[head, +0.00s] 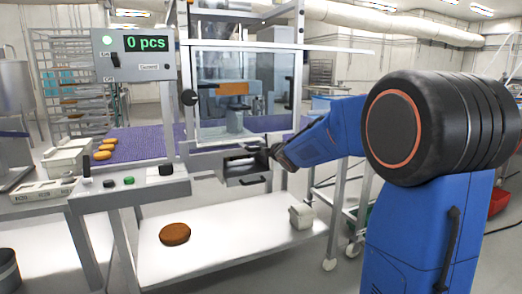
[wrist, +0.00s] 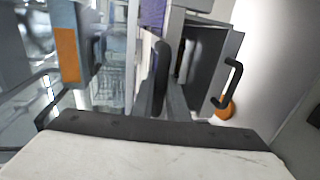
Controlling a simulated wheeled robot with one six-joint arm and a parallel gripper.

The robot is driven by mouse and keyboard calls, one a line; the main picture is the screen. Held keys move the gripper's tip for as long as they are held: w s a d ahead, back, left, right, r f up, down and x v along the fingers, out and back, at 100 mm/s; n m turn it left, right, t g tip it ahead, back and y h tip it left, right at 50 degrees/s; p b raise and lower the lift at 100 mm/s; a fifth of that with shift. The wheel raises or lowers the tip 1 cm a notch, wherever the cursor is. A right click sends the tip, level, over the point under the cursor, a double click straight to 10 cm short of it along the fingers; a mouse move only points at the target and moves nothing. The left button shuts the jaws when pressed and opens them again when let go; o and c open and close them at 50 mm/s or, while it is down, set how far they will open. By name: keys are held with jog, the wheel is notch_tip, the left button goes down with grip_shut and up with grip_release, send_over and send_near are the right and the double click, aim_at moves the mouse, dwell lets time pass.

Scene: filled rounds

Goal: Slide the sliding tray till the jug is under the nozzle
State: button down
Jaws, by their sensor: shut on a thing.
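A grey metal box-like tray (head: 247,172) sits under the glass-fronted machine, with a black bar handle (head: 256,181) on its front. In the wrist view the tray (wrist: 207,62) is right of centre, its handle (wrist: 230,84) at its right side. My gripper (head: 272,156) is at the right end of the tray. In the wrist view my gripper (wrist: 161,98) is shut on a dark upright grip (wrist: 162,66) beside the tray. My wrist hides part of that area. I cannot make out a jug or a nozzle clearly in either view.
A control panel (head: 130,188) stands left of the tray; a display (head: 145,43) above reads 0 pcs. Brown rounds lie on the purple belt (head: 140,143). A larger brown round (head: 175,234) and a pale container (head: 301,216) rest on the white lower shelf (head: 235,240).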

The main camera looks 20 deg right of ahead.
jog(key=shift+a+f, duration=0.15)
jog(key=shift+a, duration=0.15)
jog(key=c, duration=1.7)
grip_release()
jog(key=shift+a, duration=0.2)
jog(key=shift+c, duration=0.2)
jog(key=shift+s, duration=0.1)
jog(key=v, duration=1.7)
jog(key=shift+s, duration=0.15)
